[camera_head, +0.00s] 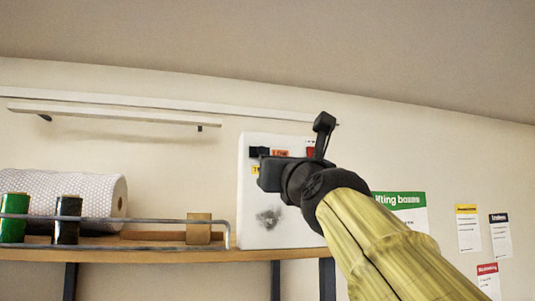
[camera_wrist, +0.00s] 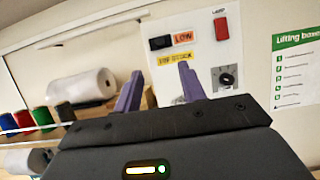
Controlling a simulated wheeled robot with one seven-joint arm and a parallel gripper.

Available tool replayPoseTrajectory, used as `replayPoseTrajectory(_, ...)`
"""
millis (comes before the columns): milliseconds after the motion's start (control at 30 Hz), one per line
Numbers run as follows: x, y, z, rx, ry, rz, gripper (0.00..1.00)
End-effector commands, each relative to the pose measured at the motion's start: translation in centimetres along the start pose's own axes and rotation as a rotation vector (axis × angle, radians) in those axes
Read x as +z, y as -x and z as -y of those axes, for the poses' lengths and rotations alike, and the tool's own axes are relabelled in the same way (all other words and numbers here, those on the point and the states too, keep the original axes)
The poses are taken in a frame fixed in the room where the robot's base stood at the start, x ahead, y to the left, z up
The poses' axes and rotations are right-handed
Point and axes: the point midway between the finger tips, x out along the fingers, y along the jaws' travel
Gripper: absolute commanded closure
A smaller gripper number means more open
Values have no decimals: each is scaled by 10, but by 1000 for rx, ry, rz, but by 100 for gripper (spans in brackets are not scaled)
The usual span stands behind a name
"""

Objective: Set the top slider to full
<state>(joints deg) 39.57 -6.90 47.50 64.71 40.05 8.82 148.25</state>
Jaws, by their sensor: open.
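A white panel (camera_head: 280,236) stands at the right end of the shelf; it also shows in the wrist view (camera_wrist: 233,55). It bears a yellow "TOP STOCK" label (camera_wrist: 176,59), an orange "LOW" label (camera_wrist: 183,37), a black block (camera_wrist: 160,43), a red switch marked "LAMP" (camera_wrist: 221,28) and a dark knob (camera_wrist: 227,79). I cannot make out a slider; my gripper hides part of the panel. My gripper (camera_wrist: 161,72) is open, its two purple fingers apart with nothing seen between them. In the head view my gripper (camera_head: 268,174) covers the panel's middle.
A shelf (camera_head: 150,255) with a front rail holds a large patterned roll (camera_head: 75,195), a green spool (camera_head: 14,217), a black spool (camera_head: 67,218) and a tan block (camera_head: 198,229). A green-headed poster (camera_head: 400,200) and smaller notices hang on the wall to the right.

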Motion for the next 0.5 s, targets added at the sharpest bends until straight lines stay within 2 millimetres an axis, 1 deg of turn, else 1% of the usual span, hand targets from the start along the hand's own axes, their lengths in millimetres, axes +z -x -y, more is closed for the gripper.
replayPoseTrajectory(33, 5, -8, 0, 0, 0, -1, 59)
replayPoseTrajectory(100, 5, -14, 0, 0, -1, -1, 59)
replayPoseTrajectory(500, 5, -48, 0, 0, -1, -1, 59)
